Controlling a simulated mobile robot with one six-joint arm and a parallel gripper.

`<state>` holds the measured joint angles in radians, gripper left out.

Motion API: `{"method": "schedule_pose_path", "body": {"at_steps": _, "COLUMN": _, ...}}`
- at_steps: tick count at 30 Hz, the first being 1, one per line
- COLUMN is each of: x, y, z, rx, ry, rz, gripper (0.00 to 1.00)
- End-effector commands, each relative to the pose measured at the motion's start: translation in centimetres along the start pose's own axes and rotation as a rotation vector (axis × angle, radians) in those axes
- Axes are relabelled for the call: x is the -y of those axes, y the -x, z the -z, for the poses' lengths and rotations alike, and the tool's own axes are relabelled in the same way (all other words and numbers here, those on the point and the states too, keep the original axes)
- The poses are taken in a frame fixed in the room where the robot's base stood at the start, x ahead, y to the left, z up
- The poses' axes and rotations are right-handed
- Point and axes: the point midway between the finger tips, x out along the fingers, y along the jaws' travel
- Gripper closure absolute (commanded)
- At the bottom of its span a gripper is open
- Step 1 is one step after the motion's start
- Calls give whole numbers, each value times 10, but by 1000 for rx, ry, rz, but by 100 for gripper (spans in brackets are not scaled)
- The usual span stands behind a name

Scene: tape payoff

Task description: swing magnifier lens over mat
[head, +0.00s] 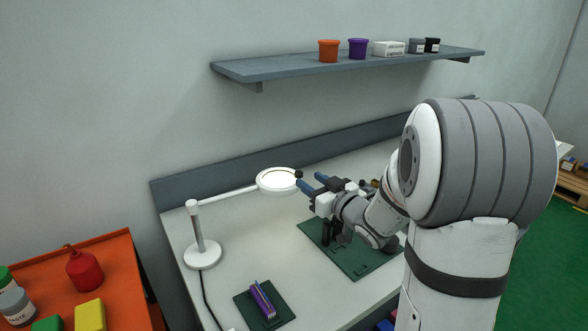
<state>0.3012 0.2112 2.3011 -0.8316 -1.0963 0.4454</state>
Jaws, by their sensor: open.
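The magnifier lens (277,181) is a round, bright disc with a white rim. It hangs at the end of a thin white arm (228,194) on a post with a round white base (202,254) at the left of the table. A dark knob (298,174) shows at the lens's right edge. My gripper (312,181) is open, its blue fingertips at the right of the lens by the knob; I cannot tell whether they touch it. The large green mat (350,268) lies below and right of the lens, partly hidden by my arm.
A small dark green mat (243,308) with a purple item (262,299) lies at the table's front left. A black cable runs down from the lamp base. A shelf (300,68) with pots is above. An orange surface (115,270) with bottles stands left.

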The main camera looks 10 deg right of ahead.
Motion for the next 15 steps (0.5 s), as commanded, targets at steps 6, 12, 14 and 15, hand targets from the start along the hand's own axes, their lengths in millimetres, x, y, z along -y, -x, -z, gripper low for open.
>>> {"method": "schedule_pose_path", "body": {"at_steps": 6, "x": 2, "y": -18, "z": 2, "rx": -18, "ry": -6, "rz": 23, "gripper": 57}}
{"method": "schedule_pose_path", "body": {"at_steps": 12, "x": 3, "y": -51, "z": 3, "rx": -17, "ry": -5, "rz": 21, "gripper": 57}}
{"method": "schedule_pose_path", "body": {"at_steps": 14, "x": 4, "y": -59, "z": 3, "rx": -17, "ry": -5, "rz": 22, "gripper": 57}}
{"method": "schedule_pose_path", "body": {"at_steps": 15, "x": 4, "y": -64, "z": 3, "rx": -17, "ry": -4, "rz": 22, "gripper": 57}}
